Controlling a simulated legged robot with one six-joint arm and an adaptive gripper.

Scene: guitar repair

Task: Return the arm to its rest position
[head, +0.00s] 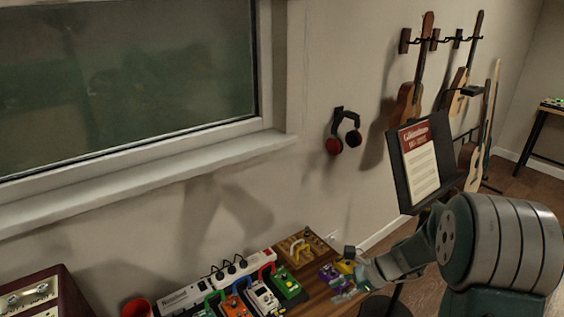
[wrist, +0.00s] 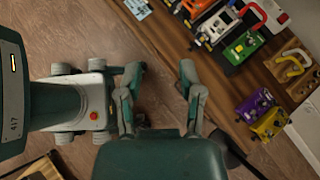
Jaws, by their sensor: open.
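In the head view my arm reaches in from the lower right, and my gripper (head: 352,287) shows small beside the right end of the workbench. The fingers are hard to make out there. In the wrist view my own green and grey body, marked 417, fills the left side, close to the fingers.
A wooden workbench (wrist: 166,42) holds several pedals, among them a green pedal (head: 285,283) and a purple pedal (head: 329,273). A power strip (head: 222,283) lies behind. A music stand (head: 402,184) stands close behind my arm. Guitars hang on the wall.

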